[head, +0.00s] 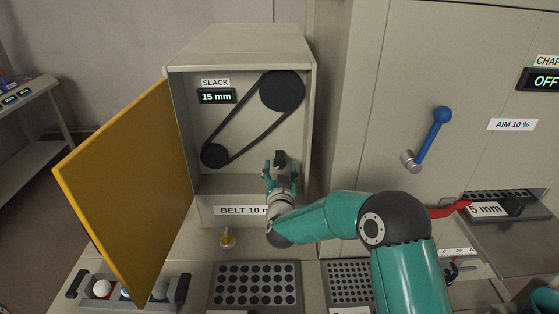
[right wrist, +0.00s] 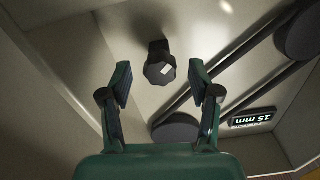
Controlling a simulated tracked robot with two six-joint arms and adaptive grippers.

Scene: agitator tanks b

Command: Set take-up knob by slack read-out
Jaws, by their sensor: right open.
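The slack read-out (head: 216,97) shows 15 mm on the back wall of the open belt housing. It also shows upside down in the right wrist view (right wrist: 252,119). The take-up knob (right wrist: 159,66) is dark and faceted, with a white mark on its face. In the head view the knob (head: 280,158) is just beyond my right gripper (head: 281,167). My right gripper also shows in the right wrist view (right wrist: 160,78), open, with one finger on each side of the knob and visible gaps. My left gripper is not in view.
The yellow door (head: 135,190) stands open at the left. A belt (head: 240,125) runs around two dark pulleys beside the knob. A label reading "BELT 10" (head: 238,211) is partly hidden by my arm. A blue-handled lever (head: 436,128) is on the right cabinet. A hole tray (head: 255,287) lies in front.

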